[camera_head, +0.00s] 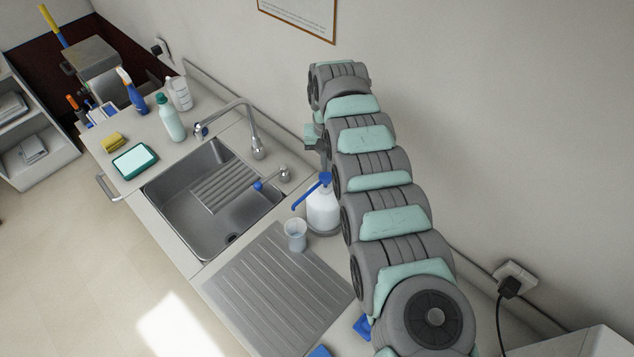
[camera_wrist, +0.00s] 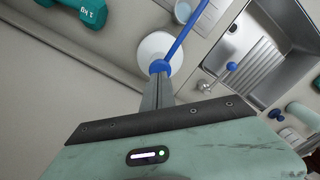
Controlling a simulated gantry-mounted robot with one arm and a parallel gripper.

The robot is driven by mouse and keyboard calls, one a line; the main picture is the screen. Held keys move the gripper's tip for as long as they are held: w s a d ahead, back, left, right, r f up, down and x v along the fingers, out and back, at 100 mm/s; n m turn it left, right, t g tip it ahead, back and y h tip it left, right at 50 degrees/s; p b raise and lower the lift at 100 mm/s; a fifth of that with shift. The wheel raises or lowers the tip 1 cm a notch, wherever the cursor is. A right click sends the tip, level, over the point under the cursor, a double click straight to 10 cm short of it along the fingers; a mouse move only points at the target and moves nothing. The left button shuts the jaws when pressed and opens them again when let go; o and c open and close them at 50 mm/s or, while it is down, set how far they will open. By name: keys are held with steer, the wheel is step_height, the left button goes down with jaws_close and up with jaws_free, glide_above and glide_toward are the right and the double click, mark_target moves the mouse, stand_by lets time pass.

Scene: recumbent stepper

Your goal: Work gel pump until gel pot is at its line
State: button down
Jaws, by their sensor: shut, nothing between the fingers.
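The gel pump is a white bottle (camera_head: 322,212) with a blue pump head and long blue spout (camera_head: 312,186). It stands upright at the back of the drainboard, its spout pointing toward the gel pot. The gel pot (camera_head: 295,236) is a small clear cup on the drainboard below the spout; its level and line are too small to read. In the wrist view the white bottle (camera_wrist: 154,46) is below the blue head (camera_wrist: 160,67). My gripper (camera_wrist: 159,80) is shut and empty, its fingertips just above the pump head. I cannot tell whether they touch it.
A steel sink (camera_head: 205,195) with a curved faucet (camera_head: 243,112) lies left of the pump. A green-white bottle (camera_head: 171,120), blue spray bottle (camera_head: 132,94) and green tray (camera_head: 135,161) stand beyond. A teal dumbbell (camera_wrist: 82,14) shows in the wrist view. The wall is close behind.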

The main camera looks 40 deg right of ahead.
mark_target(326, 175)
steer(key=shift+f, duration=0.15)
steer(key=shift+f+b, duration=0.9)
steer(key=shift+f, duration=1)
step_height(326, 175, up, 5)
steer(key=p, duration=0.4)
steer(key=shift+r+p, duration=0.15)
steer(key=shift+p, duration=0.25)
stand_by(0.7)
step_height(326, 175, up, 11)
steer(key=b, duration=0.3)
steer(key=shift+f, duration=0.2)
